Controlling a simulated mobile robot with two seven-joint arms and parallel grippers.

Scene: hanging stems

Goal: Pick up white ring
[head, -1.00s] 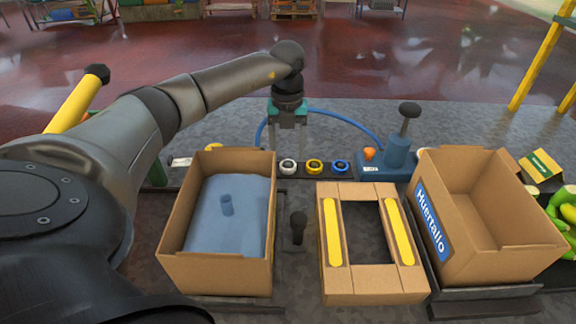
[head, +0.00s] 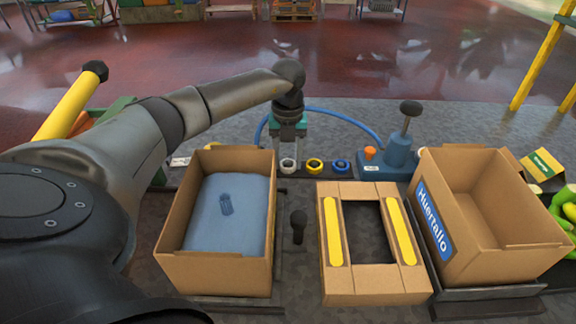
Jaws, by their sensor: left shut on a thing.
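The white ring (head: 288,165) sits at the left end of a dark strip behind the boxes, with a yellow ring (head: 314,166) and a blue ring (head: 340,167) to its right. My left gripper (head: 288,154) points down at the white ring, its fingers on either side of it. The fingers are shut on the white ring, which still appears at strip level. The fingertips are small and partly hard to make out. My right gripper does not show.
An open carton with a blue lining (head: 243,233) stands in front left. A cardboard frame with yellow bars (head: 375,299) lies in the middle, and a "Huertallo" carton (head: 505,258) stands right. A blue pump (head: 397,152) with a hose stands right of the rings.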

